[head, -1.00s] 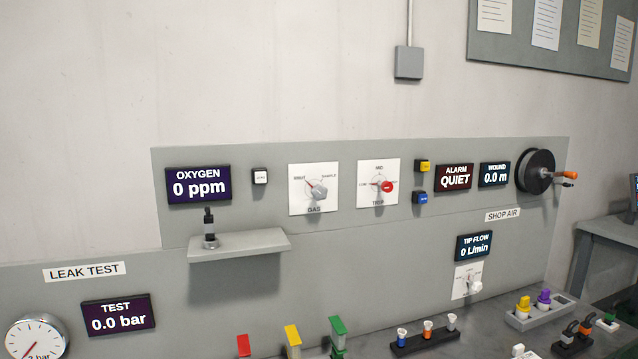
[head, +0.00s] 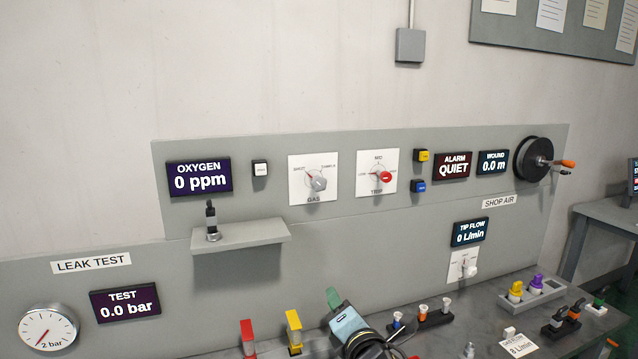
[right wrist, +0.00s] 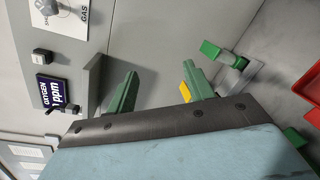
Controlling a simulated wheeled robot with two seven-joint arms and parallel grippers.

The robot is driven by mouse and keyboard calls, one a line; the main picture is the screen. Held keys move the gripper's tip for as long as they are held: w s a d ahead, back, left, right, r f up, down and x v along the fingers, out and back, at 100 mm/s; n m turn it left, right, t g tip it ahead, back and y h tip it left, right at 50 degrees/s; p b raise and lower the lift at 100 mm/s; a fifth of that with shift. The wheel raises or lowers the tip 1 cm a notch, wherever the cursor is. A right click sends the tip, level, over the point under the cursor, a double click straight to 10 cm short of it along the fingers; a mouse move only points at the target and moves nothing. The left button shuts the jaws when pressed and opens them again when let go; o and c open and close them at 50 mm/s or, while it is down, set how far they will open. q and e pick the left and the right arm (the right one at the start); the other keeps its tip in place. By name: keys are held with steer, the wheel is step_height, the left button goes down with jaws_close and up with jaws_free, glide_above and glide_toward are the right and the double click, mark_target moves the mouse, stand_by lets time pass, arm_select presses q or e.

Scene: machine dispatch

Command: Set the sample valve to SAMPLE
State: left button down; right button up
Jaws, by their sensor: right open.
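The sample valve is the grey GAS knob (head: 318,184) on a white plate on the wall panel. Its red pointer aims up and left, away from the SAMPLE label at upper right. In the right wrist view part of its plate (right wrist: 66,14) shows at the top left. My right gripper (head: 335,300) is low in the head view, below the panel shelf and well below the knob. In the right wrist view its green fingers (right wrist: 160,92) are spread with nothing between them. My left gripper is not in view.
A grey shelf (head: 240,234) holding a small dark fitting (head: 211,220) juts out left below the knob. The red TRIP knob (head: 385,176) is just right of it. Red (head: 247,332) and yellow (head: 293,325) upright pieces stand left of my right gripper. The panel before the knob is clear.

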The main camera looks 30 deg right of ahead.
mark_target(320, 187)
steer(key=w+d+r+n+t, duration=0.1)
steer(key=w+r+n+t, duration=0.15)
steer(key=r+n, duration=0.45)
steer(key=w+d+r+n+t, duration=0.1)
steer(key=w+r+n+t, duration=0.1)
steer(key=r+n+t, duration=0.45)
steer(key=w+d+r+g+p, duration=0.1)
steer(key=w+r, duration=0.1)
steer(key=w, duration=0.2)
steer(key=w+r+m+g, duration=0.1)
steer(key=w+r, duration=0.1)
steer(key=w, duration=0.2)
steer(key=w+d+r+p, duration=0.1)
steer(key=w+r, duration=0.1)
steer(key=w, duration=0.2)
steer(key=shift+d+r+g+p, duration=0.3)
steer(key=shift+d+r+g, duration=0.05)
steer(key=shift+r+g, duration=0.05)
steer(key=shift+c, duration=0.2)
steer(key=shift+m, duration=0.25)
steer(key=c, duration=0.9)
